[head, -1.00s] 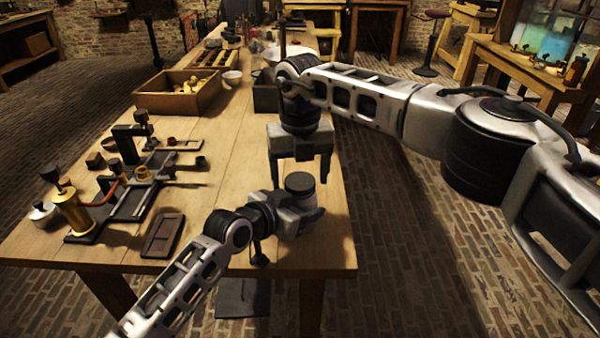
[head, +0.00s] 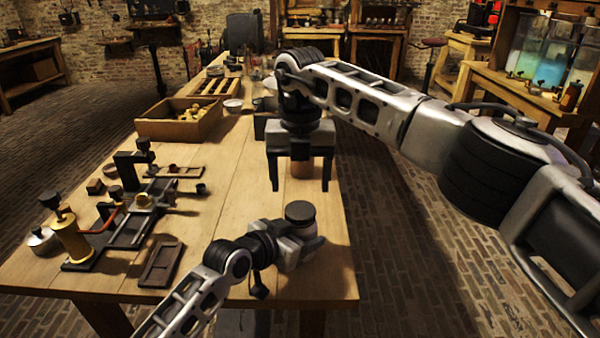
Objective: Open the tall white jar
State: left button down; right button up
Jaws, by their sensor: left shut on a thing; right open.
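The jar (head: 301,225) is a short pale body with a dark round lid (head: 299,209) on top, upright near the table's front right. My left gripper (head: 297,243) is shut on the jar's body from the front left and hides much of it. My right gripper (head: 300,187) points down, open and empty, beyond and above the lid and apart from it. A brownish cylinder (head: 301,170) shows between its fingers, apparently farther back on the table.
A dark rig (head: 130,225) with a brass cylinder (head: 72,238) stands at the left. A flat brown tray (head: 162,263) lies near the front edge. A wooden crate (head: 160,130) with yellowish pieces is farther back. The wooden tabletop (head: 225,200) is bare in the middle.

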aim_at(300, 209)
notch_tip(300, 209, down, 6)
jog(key=shift+r, duration=0.1)
jog(key=shift+c, duration=0.3)
jog(key=c, duration=0.9)
jog(key=o, duration=1)
notch_tip(300, 209, up, 8)
jog(key=shift+f, duration=0.15)
jog(key=shift+c, duration=0.2)
jog(key=shift+f, duration=3.9)
